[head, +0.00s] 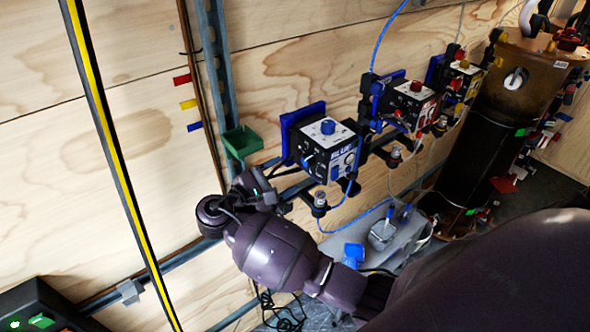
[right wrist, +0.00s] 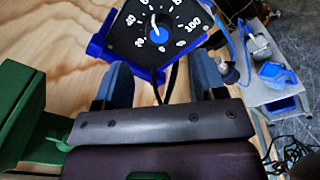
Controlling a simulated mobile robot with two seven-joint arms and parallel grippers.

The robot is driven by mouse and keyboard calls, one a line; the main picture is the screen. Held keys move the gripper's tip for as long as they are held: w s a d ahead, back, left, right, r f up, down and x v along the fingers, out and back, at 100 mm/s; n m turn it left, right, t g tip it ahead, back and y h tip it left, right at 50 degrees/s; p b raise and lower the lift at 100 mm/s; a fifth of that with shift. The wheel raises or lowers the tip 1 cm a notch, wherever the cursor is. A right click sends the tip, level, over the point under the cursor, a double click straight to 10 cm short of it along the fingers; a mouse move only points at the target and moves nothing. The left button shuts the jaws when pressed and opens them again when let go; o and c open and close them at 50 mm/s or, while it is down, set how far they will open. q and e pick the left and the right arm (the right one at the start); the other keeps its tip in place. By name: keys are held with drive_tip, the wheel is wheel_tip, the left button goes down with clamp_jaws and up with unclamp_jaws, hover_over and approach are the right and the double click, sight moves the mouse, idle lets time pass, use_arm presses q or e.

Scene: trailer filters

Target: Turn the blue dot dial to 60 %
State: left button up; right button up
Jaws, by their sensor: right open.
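The blue-dot dial (right wrist: 157,34) shows at the top of the right wrist view, on a dark face with white numerals. Its white pointer points up and slightly left, toward a numeral at the cut-off top edge that I cannot read fully. In the head view, the blue-marked control box (head: 327,152) is fixed to the wall, with a blue knob (head: 328,127) on top. My right gripper (head: 272,186) is just left of and below this box. In the right wrist view its two fingers (right wrist: 163,82) are apart and empty, below the dial. My left gripper is out of view.
A red-marked box (head: 410,102) and a yellow-marked box (head: 462,80) follow to the right. A green bin (head: 241,142) is on the wall left of the blue box. Blue hoses and fittings crowd below it. A brown tank (head: 475,135) stands at right.

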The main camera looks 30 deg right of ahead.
drive_tip(key=shift+s+a, duration=0.2)
drive_tip(key=shift+a, duration=0.85)
drive_tip(key=shift+s+a, duration=0.15)
drive_tip(key=shift+a, duration=0.85)
drive_tip(key=s+d+f+t+y, duration=0.2)
drive_tip(key=f+y, duration=0.1)
drive_tip(key=f, duration=0.4)
drive_tip(key=s+d+f+t+y+b, duration=0.1)
drive_tip(key=s+f+y, duration=0.1)
drive_tip(key=f+y, duration=0.3)
drive_tip(key=s+d+f+t+y, duration=0.1)
drive_tip(key=d+f+t+y, duration=0.1)
drive_tip(key=f, duration=0.6)
drive_tip(key=s+d+f+m+t+y, duration=0.1)
drive_tip(key=s+f+m+t+y, duration=0.1)
drive_tip(key=s+m+y, duration=0.5)
drive_tip(key=s+m+t+b, duration=0.1)
drive_tip(key=s+m, duration=0.3)
drive_tip(key=s, duration=0.2)
drive_tip(key=shift+f+t, duration=0.3)
drive_tip(key=shift+f, duration=0.1)
